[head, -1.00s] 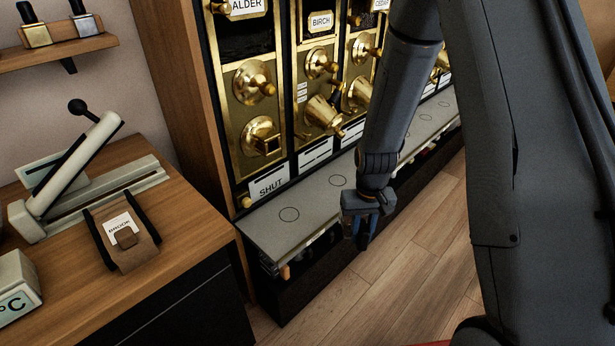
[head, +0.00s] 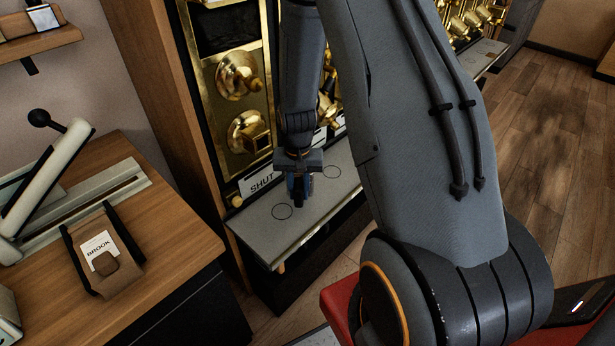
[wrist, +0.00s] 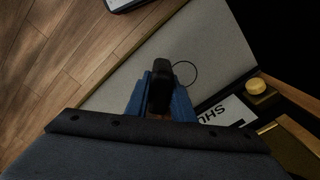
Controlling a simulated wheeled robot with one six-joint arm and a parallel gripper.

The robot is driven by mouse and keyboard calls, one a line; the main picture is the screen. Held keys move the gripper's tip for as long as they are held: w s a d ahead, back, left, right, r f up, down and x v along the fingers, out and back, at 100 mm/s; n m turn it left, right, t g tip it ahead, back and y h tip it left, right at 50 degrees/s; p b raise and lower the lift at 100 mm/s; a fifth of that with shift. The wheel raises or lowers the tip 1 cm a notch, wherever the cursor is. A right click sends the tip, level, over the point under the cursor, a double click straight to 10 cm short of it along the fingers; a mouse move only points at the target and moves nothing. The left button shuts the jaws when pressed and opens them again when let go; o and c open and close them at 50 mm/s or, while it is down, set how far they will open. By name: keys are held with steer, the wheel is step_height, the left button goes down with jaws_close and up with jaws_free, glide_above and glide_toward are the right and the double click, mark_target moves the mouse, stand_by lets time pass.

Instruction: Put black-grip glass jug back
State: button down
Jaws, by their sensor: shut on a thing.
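My gripper (head: 300,188) points down over the grey ledge (head: 255,222) below the brass dispensers. In the wrist view its blue fingers are shut on the black grip of the glass jug (wrist: 160,84). In the head view only a small dark part of the jug (head: 299,196) shows between the fingers. The glass body is not clearly visible in either view. A circle outline (head: 283,211) on the ledge lies just left of my gripper, and a second outline (head: 332,172) lies to its right. I cannot tell whether the jug touches the ledge.
A brass dispenser (head: 247,132) stands behind the ledge, above a SHUT label (head: 262,182). A wooden counter (head: 170,230) at the left holds a lever device (head: 45,185) and a brown holder with a BROOK card (head: 100,250). Wooden floor lies open at the right.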

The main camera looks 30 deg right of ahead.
steer(key=d+m, duration=0.1)
steer(key=d+m+p, duration=0.1)
steer(key=d, duration=0.1)
steer(key=d+r+m, duration=0.1)
steer(key=d+m, duration=0.1)
steer(key=shift+s, duration=0.25)
steer(key=shift+f+p, duration=0.1)
steer(key=shift+p, duration=0.2)
steer(key=shift+f+b, duration=1.55)
steer(key=shift+f, duration=1.4)
steer(key=shift+f+b, duration=0.3)
steer(key=shift+f, duration=0.2)
steer(key=c, duration=1.4)
jaws_free()
steer(key=shift+c, duration=0.2)
steer(key=shift+s+a, duration=0.1)
steer(key=shift+r, duration=0.1)
step_height(320, 180, up, 8)
steer(key=b, duration=0.1)
steer(key=shift+f, duration=0.2)
